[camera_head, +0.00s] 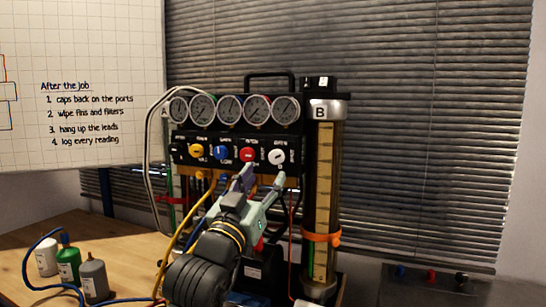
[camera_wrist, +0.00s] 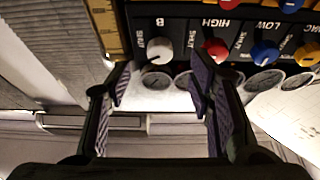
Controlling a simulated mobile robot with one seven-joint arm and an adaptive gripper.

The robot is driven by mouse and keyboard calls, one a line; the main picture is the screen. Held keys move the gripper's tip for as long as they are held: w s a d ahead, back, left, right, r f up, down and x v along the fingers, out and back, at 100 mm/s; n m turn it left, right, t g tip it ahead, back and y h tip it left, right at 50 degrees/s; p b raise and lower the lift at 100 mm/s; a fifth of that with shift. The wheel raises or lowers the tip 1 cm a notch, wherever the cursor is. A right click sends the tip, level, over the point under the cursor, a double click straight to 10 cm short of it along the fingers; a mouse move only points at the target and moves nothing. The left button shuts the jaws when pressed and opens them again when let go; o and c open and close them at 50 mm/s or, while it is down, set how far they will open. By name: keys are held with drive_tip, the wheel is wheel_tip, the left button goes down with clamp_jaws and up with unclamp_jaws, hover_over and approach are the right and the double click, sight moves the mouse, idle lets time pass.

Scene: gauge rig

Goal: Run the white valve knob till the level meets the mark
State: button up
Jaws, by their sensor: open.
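The white valve knob (camera_head: 277,157) is at the right end of the row on the black panel. In the wrist view the white knob (camera_wrist: 160,50) shows upside down under a "B" label, just beyond and between my fingertips. My gripper (camera_head: 261,178) is open and empty, below and in front of the knob; its two fingers (camera_wrist: 162,80) stand apart in the wrist view, with no contact visible. The tall tube B (camera_head: 322,190) stands right of the panel, with a scale and an orange band (camera_head: 321,237) low on it. I cannot make out the liquid level.
Red (camera_head: 248,155), blue (camera_head: 221,153) and yellow (camera_head: 196,151) knobs sit left of the white one, below several round gauges (camera_head: 230,109). Hoses (camera_head: 152,170) loop at the left. Bottles (camera_head: 68,262) stand on the wooden table (camera_head: 25,250).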

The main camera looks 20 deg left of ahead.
sight(274, 160)
drive_tip(key=p+x, duration=0.2)
drive_tip(key=x, duration=0.4)
drive_tip(key=shift+w, duration=0.1)
drive_tip(key=shift+c, duration=0.2)
clamp_jaws()
drive_tip(key=shift+f+m+b, duration=0.2)
drive_tip(key=shift+m+b, duration=0.2)
drive_tip(key=shift+b, duration=0.3)
drive_tip(key=m+h+b, duration=0.2)
drive_tip(key=b, duration=0.1)
drive_tip(key=shift+a+f+m, duration=0.15)
drive_tip(key=shift+f+m, duration=0.05)
drive_tip(key=shift+m, duration=0.2)
drive_tip(key=shift+r+m+g+h+b, duration=0.25)
drive_tip(key=shift+m+h+b, duration=0.4)
drive_tip(key=shift+m, duration=0.45)
drive_tip(key=shift+r+m+g+h+b, duration=0.25)
drive_tip(key=shift+m+h+b, duration=0.35)
drive_tip(key=shift+m, duration=0.5)
drive_tip(key=shift+o, duration=0.2)
unclamp_jaws()
